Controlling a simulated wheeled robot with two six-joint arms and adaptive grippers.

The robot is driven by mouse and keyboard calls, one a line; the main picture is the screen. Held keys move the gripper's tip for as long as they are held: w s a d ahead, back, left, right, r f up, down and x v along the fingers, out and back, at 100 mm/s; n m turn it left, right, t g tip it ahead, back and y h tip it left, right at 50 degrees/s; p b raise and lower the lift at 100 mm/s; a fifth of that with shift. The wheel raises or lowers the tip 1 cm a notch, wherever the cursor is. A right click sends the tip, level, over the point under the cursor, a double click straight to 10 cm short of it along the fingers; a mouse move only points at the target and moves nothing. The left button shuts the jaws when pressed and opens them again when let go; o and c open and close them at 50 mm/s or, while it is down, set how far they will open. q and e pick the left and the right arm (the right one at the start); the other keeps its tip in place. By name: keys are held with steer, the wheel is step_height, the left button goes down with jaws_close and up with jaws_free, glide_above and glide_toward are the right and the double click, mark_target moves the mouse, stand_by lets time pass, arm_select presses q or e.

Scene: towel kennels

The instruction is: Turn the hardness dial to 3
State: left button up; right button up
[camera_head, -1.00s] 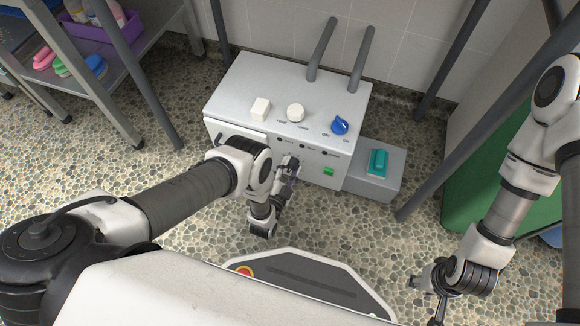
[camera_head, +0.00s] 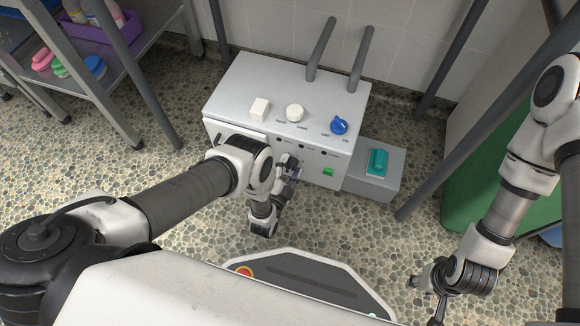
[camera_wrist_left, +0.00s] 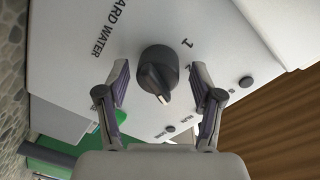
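The hardness dial (camera_wrist_left: 158,73) is a black round knob with a pale pointer mark on the front face of the white machine (camera_head: 270,85). In the left wrist view, "HARD WATER" and the numeral 1 are printed near it. The pointer mark faces down in that view, toward my gripper's palm; I cannot read a number at it. My left gripper (camera_wrist_left: 161,80) is open, one finger on each side of the dial, with gaps visible. In the head view my left gripper (camera_head: 290,170) is at the machine's front and hides the dial. My right gripper (camera_head: 427,298) is open and empty, low at the right.
On the machine's top are a white square knob (camera_head: 260,108), a white round knob (camera_head: 295,113) and a blue knob (camera_head: 339,125). A green button (camera_head: 328,171) is on its front. A grey box with a teal switch (camera_head: 377,161) stands to the right. A shelf rack (camera_head: 110,105) is at the left.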

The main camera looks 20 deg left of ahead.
mark_target(294, 143)
arm_select(q)
steer(key=shift+s, duration=0.1)
step_height(294, 143, up, 10)
stand_by(0.5)
